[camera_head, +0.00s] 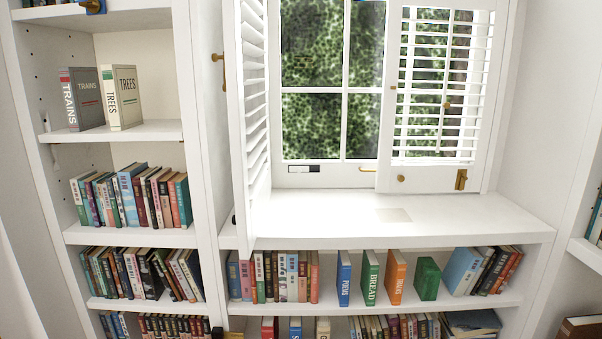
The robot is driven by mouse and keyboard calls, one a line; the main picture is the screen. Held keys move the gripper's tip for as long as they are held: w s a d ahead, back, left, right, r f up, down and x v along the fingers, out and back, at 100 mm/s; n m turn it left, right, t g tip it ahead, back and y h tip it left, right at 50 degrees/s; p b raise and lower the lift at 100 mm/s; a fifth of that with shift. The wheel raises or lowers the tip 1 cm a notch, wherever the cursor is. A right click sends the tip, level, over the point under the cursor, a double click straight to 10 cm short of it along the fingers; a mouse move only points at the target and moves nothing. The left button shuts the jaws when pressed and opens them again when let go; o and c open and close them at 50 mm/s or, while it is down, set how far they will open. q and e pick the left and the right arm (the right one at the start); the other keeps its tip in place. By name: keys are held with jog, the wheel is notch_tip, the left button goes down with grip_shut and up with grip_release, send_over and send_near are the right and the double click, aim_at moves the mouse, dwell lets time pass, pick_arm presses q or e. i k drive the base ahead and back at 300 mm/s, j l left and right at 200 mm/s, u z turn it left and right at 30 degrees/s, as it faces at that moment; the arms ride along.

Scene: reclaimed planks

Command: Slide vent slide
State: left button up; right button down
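A small dark-and-white strip (300,168), which looks like the vent slide, sits on the bottom rail of the window (330,172), left of centre. Its left part is white and its right part is dark; it is too small to tell its exact position. Neither of my grippers is in view, so nothing is seen touching the strip.
The left louvred shutter (254,110) is swung open toward me; the right one (438,85) covers the window's right part. Bookshelves (145,236) stand at left, with rows of books (282,275) under the sill.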

aim_at(292, 168)
jog(key=i+j+z, duration=0.1)
jog(key=z, duration=0.85)
jog(key=i+j+z, duration=0.1)
jog(key=j+z, duration=0.8)
